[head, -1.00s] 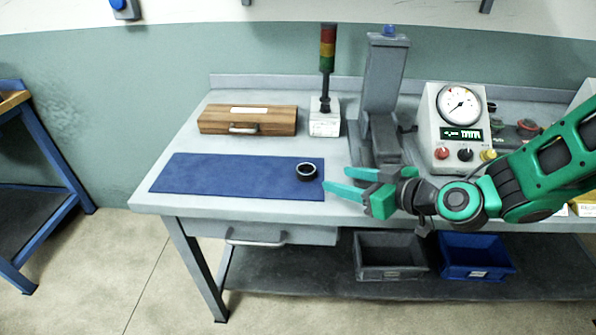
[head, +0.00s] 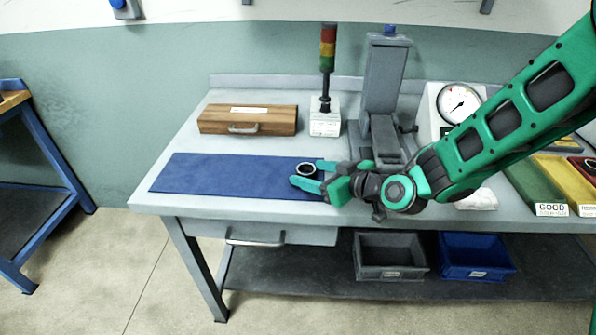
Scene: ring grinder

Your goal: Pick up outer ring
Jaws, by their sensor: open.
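The outer ring (head: 306,169), a small dark ring with a light rim, lies on the right end of the blue mat (head: 225,178). My gripper (head: 305,175) reaches in from the right with its green fingers open and pointing left. In the picture the fingertips overlap the ring, one finger along its upper right and one at its lower edge. Part of the ring is hidden by the fingers. I cannot tell whether they touch it or how high they are above the mat.
A wooden case (head: 248,120) and a signal tower (head: 326,115) stand behind the mat. A grey press-like stand (head: 385,85) and a dial gauge box (head: 440,105) are to the right. Green, yellow and red trays (head: 535,185) lie at the far right. The mat's left side is clear.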

